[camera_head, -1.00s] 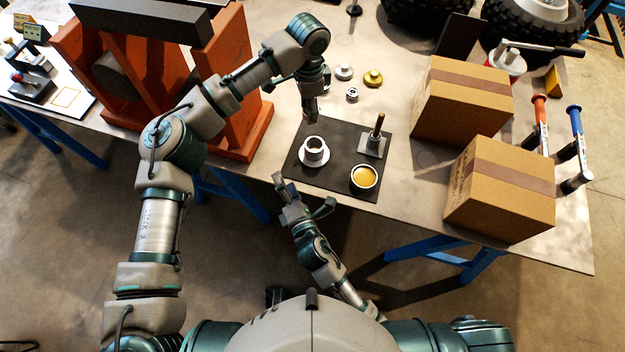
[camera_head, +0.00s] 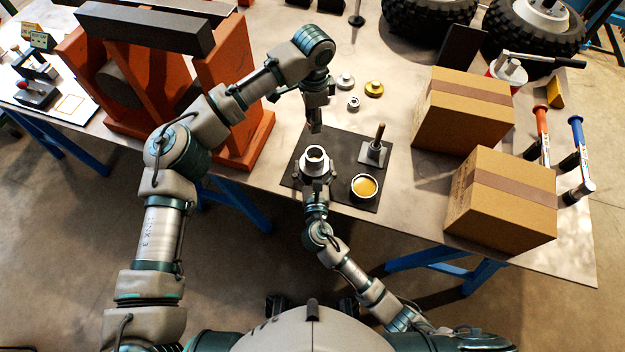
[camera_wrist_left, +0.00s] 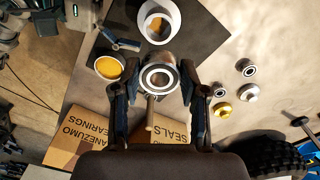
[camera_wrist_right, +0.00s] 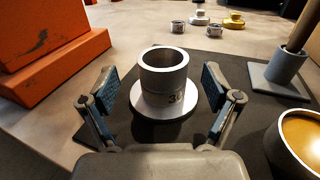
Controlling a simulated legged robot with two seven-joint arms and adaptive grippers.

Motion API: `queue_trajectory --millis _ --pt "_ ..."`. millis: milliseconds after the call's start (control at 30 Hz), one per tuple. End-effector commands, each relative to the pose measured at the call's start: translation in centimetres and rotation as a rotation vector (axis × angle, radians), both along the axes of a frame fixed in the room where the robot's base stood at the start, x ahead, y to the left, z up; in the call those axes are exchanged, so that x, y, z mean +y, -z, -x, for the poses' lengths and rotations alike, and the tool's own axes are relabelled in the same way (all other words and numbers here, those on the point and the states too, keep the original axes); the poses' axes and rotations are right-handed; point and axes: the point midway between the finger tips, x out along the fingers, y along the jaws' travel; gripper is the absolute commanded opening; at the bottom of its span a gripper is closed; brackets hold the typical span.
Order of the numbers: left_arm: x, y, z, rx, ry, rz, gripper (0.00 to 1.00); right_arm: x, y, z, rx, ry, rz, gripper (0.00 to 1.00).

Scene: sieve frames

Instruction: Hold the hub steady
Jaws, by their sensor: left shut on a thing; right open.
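The hub (camera_head: 314,154) is a pale upright hollow cylinder on a wide round flange, standing on the dark mat (camera_head: 345,196). In the right wrist view the hub (camera_wrist_right: 164,78) is ahead of my open right gripper (camera_wrist_right: 163,100), with one finger to each side and a visible gap to both. In the head view my right gripper (camera_head: 314,180) is at the hub's near side. My left gripper (camera_head: 315,127) is just beyond the hub and higher. The left wrist view shows it shut on a bearing ring (camera_wrist_left: 158,78), apart from the hub (camera_wrist_left: 160,22).
On the mat are a tin of yellow grease (camera_head: 363,187) and a handled tool on a grey base (camera_head: 374,152). Two cardboard boxes (camera_head: 500,205) stand right. An orange frame (camera_head: 225,95) stands left. Small metal parts (camera_head: 373,89) lie behind.

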Motion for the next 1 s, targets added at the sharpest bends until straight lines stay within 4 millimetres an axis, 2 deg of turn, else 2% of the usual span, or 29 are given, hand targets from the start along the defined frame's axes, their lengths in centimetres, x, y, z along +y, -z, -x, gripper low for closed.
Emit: queue_trajectory --millis 100,233,600,633,900,967,1000 --pt "0.0 -0.1 0.0 -0.001 0.0 0.0 0.03 0.1 -0.1 -1.9 -0.002 0.001 0.0 0.89" --pt "0.3 -0.1 0.0 -0.001 -0.001 0.003 0.03 0.4 0.0 -3.2 0.0 0.0 0.002 0.89" --pt "0.4 0.0 0.0 -0.001 -0.001 0.004 0.03 0.5 0.0 -3.9 0.001 0.0 0.001 0.89" --pt "0.4 0.0 0.0 -0.001 -0.001 0.003 0.03 0.4 0.0 -3.9 0.001 0.0 0.0 0.86" --pt "0.0 -0.1 0.0 -0.001 0.0 0.001 0.03 0.2 0.0 -3.9 0.001 0.0 -0.002 0.19" --pt "0.1 -0.1 0.0 -0.001 0.0 0.001 0.03 0.2 0.0 -3.9 0.001 0.001 -0.001 0.04" --pt "0.2 -0.1 0.0 -0.002 0.0 0.002 0.03 0.2 0.0 -3.9 0.001 0.001 -0.001 0.0"
